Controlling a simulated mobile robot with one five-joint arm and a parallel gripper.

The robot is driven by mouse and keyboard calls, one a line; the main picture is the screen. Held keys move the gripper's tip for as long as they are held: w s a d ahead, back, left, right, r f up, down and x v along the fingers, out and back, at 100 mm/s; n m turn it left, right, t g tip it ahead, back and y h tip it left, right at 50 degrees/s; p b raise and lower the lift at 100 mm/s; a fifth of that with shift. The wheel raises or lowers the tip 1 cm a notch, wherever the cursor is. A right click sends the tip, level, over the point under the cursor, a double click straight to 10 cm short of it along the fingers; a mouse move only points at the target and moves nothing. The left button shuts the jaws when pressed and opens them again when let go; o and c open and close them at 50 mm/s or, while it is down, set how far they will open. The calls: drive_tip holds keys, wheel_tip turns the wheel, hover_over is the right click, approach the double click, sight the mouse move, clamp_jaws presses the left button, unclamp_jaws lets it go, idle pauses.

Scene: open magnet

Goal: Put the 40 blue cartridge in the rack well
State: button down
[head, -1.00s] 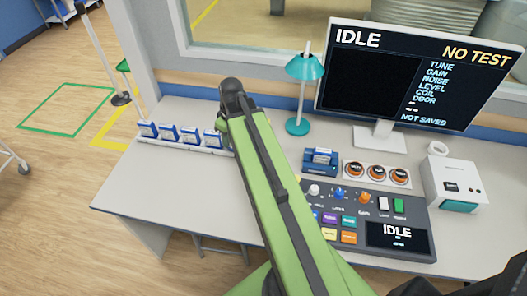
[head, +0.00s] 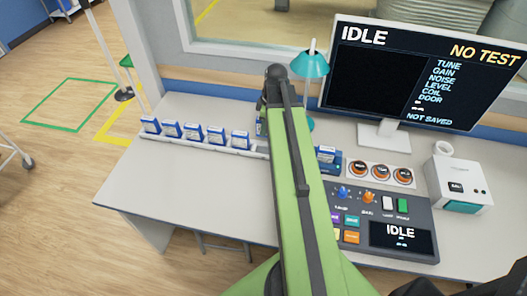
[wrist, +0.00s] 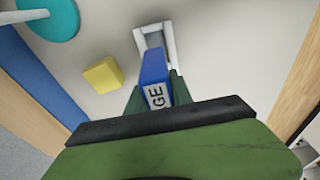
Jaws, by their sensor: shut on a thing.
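My gripper (wrist: 152,95) is shut on a blue cartridge (wrist: 156,68) with a white label, partly readable as "GE". In the wrist view, a white-rimmed rectangular opening (wrist: 141,40) lies just beyond the cartridge's far end. The two look apart, though the depth is hard to judge. I cannot tell whether this opening is the rack well. In the head view, my arm hides the held cartridge and most of the gripper. A long white rack (head: 188,144) at the left holds several upright blue-and-white cartridges (head: 194,132). Their numbers are too small to read.
A teal lamp (head: 309,64) stands behind my arm; its base shows in the wrist view (wrist: 50,14), near a yellow block (wrist: 103,75). A blue dock (head: 327,158), control panel (head: 401,203) and monitor (head: 375,130) are at the right. The front left desk is clear.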

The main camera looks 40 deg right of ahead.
wheel_tip(320, 180, down, 10)
drive_tip(key=b, duration=0.9)
drive_tip(key=shift+f+b, duration=0.15)
drive_tip(key=shift+b, duration=0.2)
drive_tip(key=shift+r, duration=0.25)
drive_tip(key=shift+f, duration=0.2)
drive_tip(key=c, duration=1.1)
unclamp_jaws()
drive_tip(key=r+p, duration=0.4)
drive_tip(key=s+r+p, duration=0.1)
drive_tip(key=r+p, duration=0.3)
drive_tip(key=d+r+p, duration=0.1)
drive_tip(key=r+p, duration=0.3)
drive_tip(key=shift+s+d+r+p, duration=0.1)
drive_tip(key=shift+s+r+p, duration=0.15)
drive_tip(key=shift+p, duration=0.1)
drive_tip(key=shift+f, duration=0.1)
